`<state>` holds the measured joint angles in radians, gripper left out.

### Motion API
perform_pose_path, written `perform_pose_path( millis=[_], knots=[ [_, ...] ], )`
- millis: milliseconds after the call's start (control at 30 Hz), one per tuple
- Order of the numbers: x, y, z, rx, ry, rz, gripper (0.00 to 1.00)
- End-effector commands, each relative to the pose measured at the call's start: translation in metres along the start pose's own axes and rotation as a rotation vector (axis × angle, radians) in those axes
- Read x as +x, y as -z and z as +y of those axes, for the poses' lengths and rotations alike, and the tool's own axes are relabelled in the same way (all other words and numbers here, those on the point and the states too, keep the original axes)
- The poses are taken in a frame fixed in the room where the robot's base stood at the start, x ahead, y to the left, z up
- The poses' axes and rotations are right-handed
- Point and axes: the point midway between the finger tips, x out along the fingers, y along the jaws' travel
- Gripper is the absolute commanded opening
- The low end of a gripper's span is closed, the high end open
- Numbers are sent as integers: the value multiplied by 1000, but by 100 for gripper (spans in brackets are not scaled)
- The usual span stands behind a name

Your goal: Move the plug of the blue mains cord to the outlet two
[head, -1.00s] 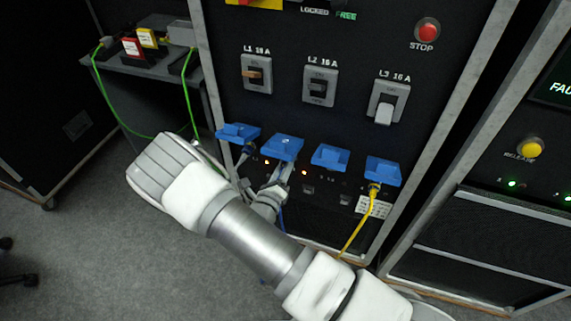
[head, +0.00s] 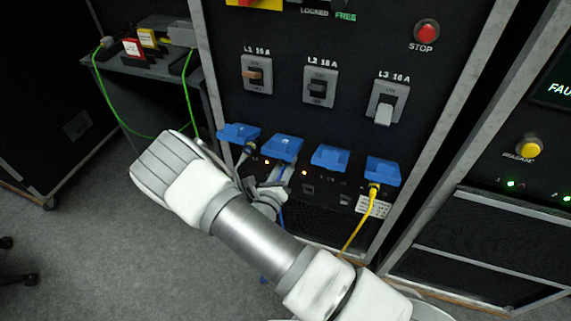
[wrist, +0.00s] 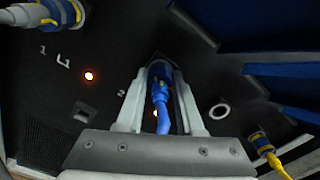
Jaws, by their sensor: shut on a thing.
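My gripper (head: 283,178) is low at the rack panel, just below the blue lid of outlet two (head: 282,148), the second from the left. In the wrist view my gripper (wrist: 160,105) is shut on the blue cord's plug (wrist: 159,76), with a finger on each side. The blue mains cord (wrist: 163,118) runs from the plug back toward the palm. The plug's front end lies close to the dark panel beside the mark "2". I cannot tell whether it is in the socket. In the head view my gripper mostly hides the plug.
A plug with a grey cord (head: 247,149) is at the leftmost outlet. A yellow cord's plug (head: 374,190) is in the rightmost outlet. The third outlet (head: 330,157) has no cord. Breaker switches (head: 320,86) sit above. A green cord (head: 110,98) hangs at the left shelf.

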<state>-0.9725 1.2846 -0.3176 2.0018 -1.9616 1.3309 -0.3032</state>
Motion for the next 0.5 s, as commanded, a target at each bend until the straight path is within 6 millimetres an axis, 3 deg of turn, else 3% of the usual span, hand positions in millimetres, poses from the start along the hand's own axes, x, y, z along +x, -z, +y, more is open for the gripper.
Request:
perform_pose_path(
  millis=[233, 500],
  knots=[
    [5, -2, -1, 196, 4, -4, 0],
    [6, -2, -2, 228, 5, -6, 0]
  ],
)
